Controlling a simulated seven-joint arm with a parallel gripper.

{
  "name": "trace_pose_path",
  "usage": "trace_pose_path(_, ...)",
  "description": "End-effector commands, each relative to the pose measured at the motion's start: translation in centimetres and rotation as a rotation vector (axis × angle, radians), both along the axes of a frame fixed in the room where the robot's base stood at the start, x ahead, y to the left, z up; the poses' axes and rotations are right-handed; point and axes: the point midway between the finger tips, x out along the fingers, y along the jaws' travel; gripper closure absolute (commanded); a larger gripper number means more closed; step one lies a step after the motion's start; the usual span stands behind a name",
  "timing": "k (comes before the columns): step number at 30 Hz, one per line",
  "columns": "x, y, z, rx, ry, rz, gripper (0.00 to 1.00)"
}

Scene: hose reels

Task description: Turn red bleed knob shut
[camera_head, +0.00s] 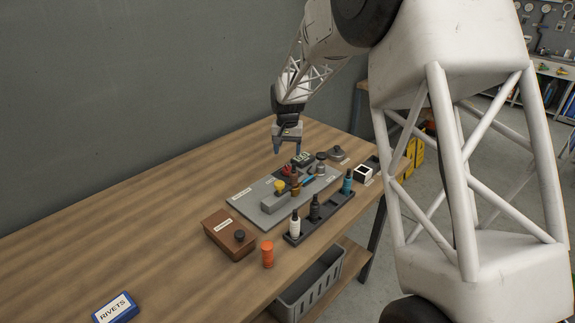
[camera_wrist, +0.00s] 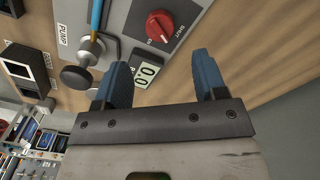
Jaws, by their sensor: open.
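The red bleed knob (camera_wrist: 159,26) shows in the wrist view as a round red knob with a white pointer mark, on a grey panel beside a label whose word looks like "SHUT". In the head view the red knob (camera_head: 287,170) is small, on the grey plate (camera_head: 262,213) on the bench. My gripper (camera_head: 287,149) hangs above the far end of that plate. In the wrist view my gripper's two blue fingers (camera_wrist: 161,80) are apart with nothing between them. The knob lies beyond the fingertips, not touched.
A display (camera_wrist: 149,74) reading 0.0 and a black ball-ended pump handle (camera_wrist: 76,78) sit close to the fingers. A bottle rack (camera_head: 318,215), an orange bottle (camera_head: 267,254), a brown box (camera_head: 229,236) and a blue rivets box (camera_head: 115,307) stand nearer.

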Motion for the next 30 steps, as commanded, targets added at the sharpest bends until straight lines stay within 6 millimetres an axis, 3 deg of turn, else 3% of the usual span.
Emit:
trace_pose_path(9, 0.0, 0.0, -0.1, 0.000, 0.001, -0.191, 0.35)
trace_pose_path(22, 0.0, 0.0, -0.3, -0.001, 0.002, -0.194, 0.35)
trace_pose_path(30, 0.0, 0.0, -2.3, 0.000, 0.003, -0.193, 0.35)
